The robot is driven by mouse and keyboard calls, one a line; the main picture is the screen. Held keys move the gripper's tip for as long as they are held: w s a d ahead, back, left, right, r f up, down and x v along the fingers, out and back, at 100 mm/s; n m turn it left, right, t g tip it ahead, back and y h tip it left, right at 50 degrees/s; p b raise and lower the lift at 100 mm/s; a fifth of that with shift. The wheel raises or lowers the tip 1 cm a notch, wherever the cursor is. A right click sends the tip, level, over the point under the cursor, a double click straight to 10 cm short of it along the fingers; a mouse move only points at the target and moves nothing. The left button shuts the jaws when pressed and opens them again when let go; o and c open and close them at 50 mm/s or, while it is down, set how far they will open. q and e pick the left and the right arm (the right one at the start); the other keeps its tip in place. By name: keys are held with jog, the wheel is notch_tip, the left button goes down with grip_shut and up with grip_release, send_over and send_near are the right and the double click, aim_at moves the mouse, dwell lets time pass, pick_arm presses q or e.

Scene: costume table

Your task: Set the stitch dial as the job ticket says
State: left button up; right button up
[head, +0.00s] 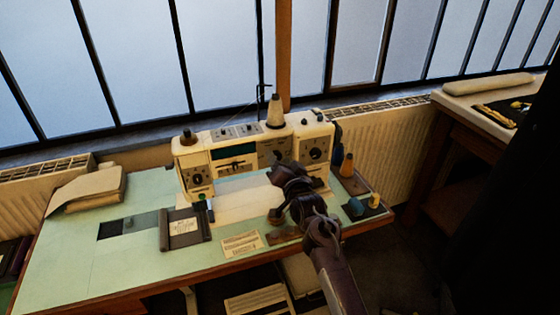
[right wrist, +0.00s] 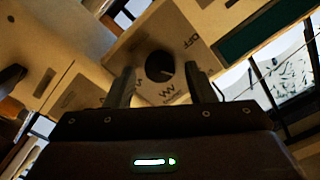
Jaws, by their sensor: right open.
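The stitch dial is a black round knob (right wrist: 160,66) on a grey panel with zigzag symbols printed around it, in the right wrist view. Its pointer setting is too dark to read. The panel is on the front of the cream sewing machine (head: 232,139). My right gripper (right wrist: 160,72) is open, with one finger on either side of the knob and a gap showing at both sides. In the head view my right gripper (head: 279,170) is at the machine's middle panel and covers part of it. A printed paper (head: 242,243) and a dark board with a white card (head: 184,228) lie in front; their writing is unreadable.
Another dial (head: 316,153) is on the machine's right end. A thread cone (head: 274,112) stands on top. Orange and teal spools (head: 355,207) stand at the table's right end. Folded cloth (head: 88,190) lies at the left. The green table (head: 75,265) is clear at front left.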

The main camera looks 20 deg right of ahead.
jog(key=s+b, duration=0.1)
jog(key=s, duration=0.6)
jog(key=shift+s, duration=0.4)
jog(key=shift+d, duration=0.1)
jog(key=s+f+n+g, duration=0.3)
jog(key=s+f+g, duration=0.15)
jog(key=s, duration=0.55)
jog(key=s+a+f+n+g, duration=0.1)
jog(key=s+f+n+g, duration=0.3)
jog(key=s, duration=0.6)
jog(key=s+f+n+g, duration=0.25)
jog(key=s+g, duration=0.35)
jog(key=s, duration=0.5)
notch_tip(320, 180, down, 32)
jog(key=s+g, duration=0.1)
jog(key=s, duration=0.1)
jog(key=s+d+f+g, duration=0.1)
jog(key=s+d+f, duration=0.2)
jog(key=s+f, duration=1.3)
jog(key=s, duration=0.3)
jog(key=shift+f+h, duration=0.2)
jog(key=shift+h, duration=0.1)
